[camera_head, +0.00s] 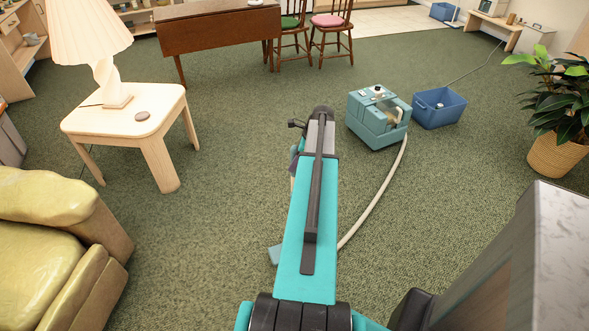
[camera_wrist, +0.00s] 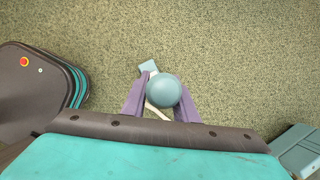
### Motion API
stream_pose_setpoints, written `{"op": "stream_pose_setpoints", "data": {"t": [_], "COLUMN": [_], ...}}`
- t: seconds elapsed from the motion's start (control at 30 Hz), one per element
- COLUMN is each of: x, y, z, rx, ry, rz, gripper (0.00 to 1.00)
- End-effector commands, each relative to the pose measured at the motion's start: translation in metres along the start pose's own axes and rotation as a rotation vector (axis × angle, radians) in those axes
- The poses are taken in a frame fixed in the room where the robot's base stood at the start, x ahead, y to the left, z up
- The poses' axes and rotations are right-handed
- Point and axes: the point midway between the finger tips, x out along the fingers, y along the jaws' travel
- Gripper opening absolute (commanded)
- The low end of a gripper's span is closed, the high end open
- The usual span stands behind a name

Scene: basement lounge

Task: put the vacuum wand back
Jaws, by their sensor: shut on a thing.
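The vacuum wand shows in the wrist view as a round teal end (camera_wrist: 163,90) between my fingers, with a pale-blue foot below it near the carpet. My gripper (camera_wrist: 161,98) is shut on the wand, one purple finger on each side. The machine's edge also shows in the wrist view (camera_wrist: 302,148).
A blue tub (camera_head: 439,108) sits right of the machine, with a cord on the floor behind. A side table (camera_head: 125,118) with a lamp and a yellow-green armchair (camera_head: 50,235) stand left. A potted plant (camera_head: 556,155) stands right. Carpet between them is open.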

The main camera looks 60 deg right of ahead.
Motion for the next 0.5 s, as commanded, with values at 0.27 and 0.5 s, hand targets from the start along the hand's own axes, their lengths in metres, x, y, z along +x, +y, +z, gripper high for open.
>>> {"op": "stream_pose_setpoints", "data": {"t": [0.27, 0.5], "x": [0.017, 0.03], "y": [0.0, -0.001], "z": [-0.006, -0.012], "rx": [0.001, 0.0], "ry": [-0.002, -0.002], "rz": [0.0, -0.002], "gripper": [0.0, 0.0]}}
